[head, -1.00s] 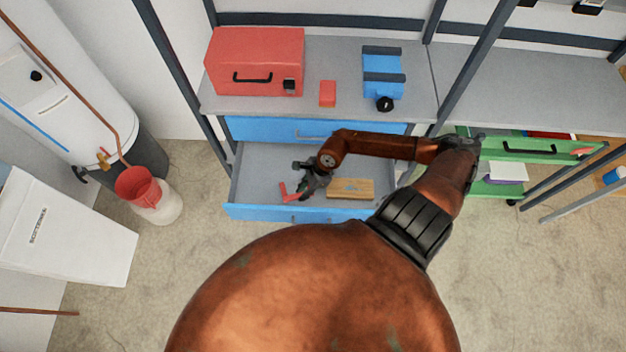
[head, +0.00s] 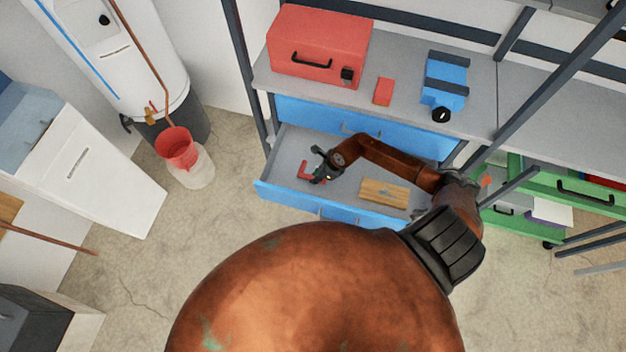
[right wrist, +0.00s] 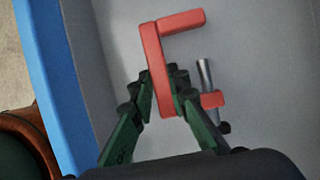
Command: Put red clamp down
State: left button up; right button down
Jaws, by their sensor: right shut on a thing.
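The red clamp (head: 304,170) is in the open blue drawer (head: 284,187), at its left part. In the right wrist view the clamp (right wrist: 158,62) is a red C-shaped frame with a grey metal screw. My right gripper (head: 317,168) is over the left part of the drawer. In the right wrist view its green fingers (right wrist: 163,92) are closed around the clamp's long bar. I cannot tell whether the clamp touches the drawer floor. My left gripper is not in view.
A wooden block (head: 384,193) lies in the drawer to the right of my gripper. A red toolbox (head: 318,45), a small red box (head: 383,91) and a blue vise-like item (head: 444,80) stand on the shelf above. A green drawer unit (head: 530,220) is at the right.

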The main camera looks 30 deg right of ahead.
jog(key=shift+w+a+f, duration=0.3)
jog(key=shift+w+f, duration=0.4)
jog(key=shift+f, duration=0.05)
jog(key=shift+f+b, duration=0.45)
jog(key=shift+f, duration=1.15)
jog(key=shift+f, duration=0.15)
jog(key=c, duration=1.8)
grip_release()
jog(key=shift+c, duration=0.2)
jog(key=shift+d+r, duration=0.15)
jog(key=shift+r, duration=0.4)
jog(key=p+v, duration=0.2)
jog(key=v, duration=0.9)
jog(key=shift+s, duration=0.15)
